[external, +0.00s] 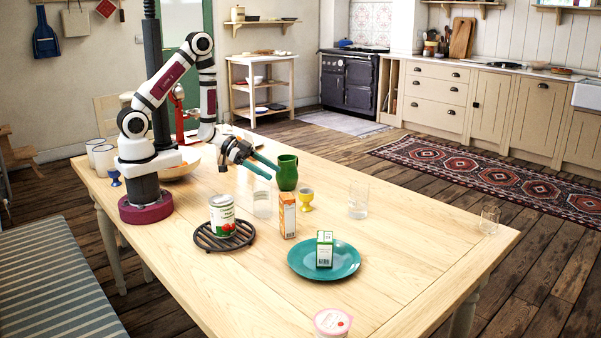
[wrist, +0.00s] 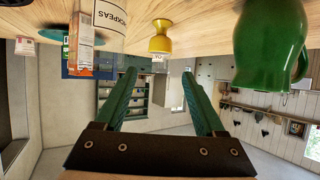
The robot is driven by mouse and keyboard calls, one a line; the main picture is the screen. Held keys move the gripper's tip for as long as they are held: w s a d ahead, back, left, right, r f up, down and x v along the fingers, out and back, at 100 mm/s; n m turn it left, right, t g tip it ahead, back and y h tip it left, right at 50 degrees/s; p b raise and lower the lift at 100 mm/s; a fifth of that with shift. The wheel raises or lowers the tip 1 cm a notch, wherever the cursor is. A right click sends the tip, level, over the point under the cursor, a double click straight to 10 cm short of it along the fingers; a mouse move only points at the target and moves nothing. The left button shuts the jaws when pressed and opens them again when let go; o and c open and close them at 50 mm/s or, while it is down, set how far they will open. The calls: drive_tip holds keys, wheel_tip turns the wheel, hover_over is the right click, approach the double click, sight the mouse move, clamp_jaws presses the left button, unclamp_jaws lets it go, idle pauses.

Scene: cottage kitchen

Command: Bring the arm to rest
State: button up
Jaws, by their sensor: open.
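My gripper (external: 268,167) is open and empty, held above the table (external: 400,240) at the end of my bent arm. Its green fingers point right, just left of the green jug (external: 287,172) in the external view. In the wrist view the fingers of my gripper (wrist: 160,75) stand apart with nothing between them, and the scene appears upside down. The green jug (wrist: 268,45) is at the right there, apart from the fingers. The yellow egg cup (wrist: 160,37) shows at the top middle.
A clear jar (external: 262,203), an orange carton (external: 288,220), a yellow egg cup (external: 306,200) and a glass (external: 358,203) stand near my gripper. A can (external: 222,214) stands on a black trivet (external: 240,238). A small carton (external: 324,248) stands on a teal plate (external: 345,262). The table's right is mostly clear.

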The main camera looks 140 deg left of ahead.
drive_tip(key=w+d+r+m+g+h, duration=0.1)
drive_tip(key=d+r+m+g+h, duration=0.25)
drive_tip(key=d, duration=0.75)
drive_tip(key=d+r+m+g+h, duration=0.1)
drive_tip(key=d+r+m+g, duration=0.35)
drive_tip(key=d, duration=0.65)
drive_tip(key=s+d+r+m+g, duration=0.2)
drive_tip(key=s+d+r, duration=0.2)
drive_tip(key=s+d, duration=0.3)
drive_tip(key=shift+r+m+g, duration=0.35)
drive_tip(key=shift+m+g, duration=0.05)
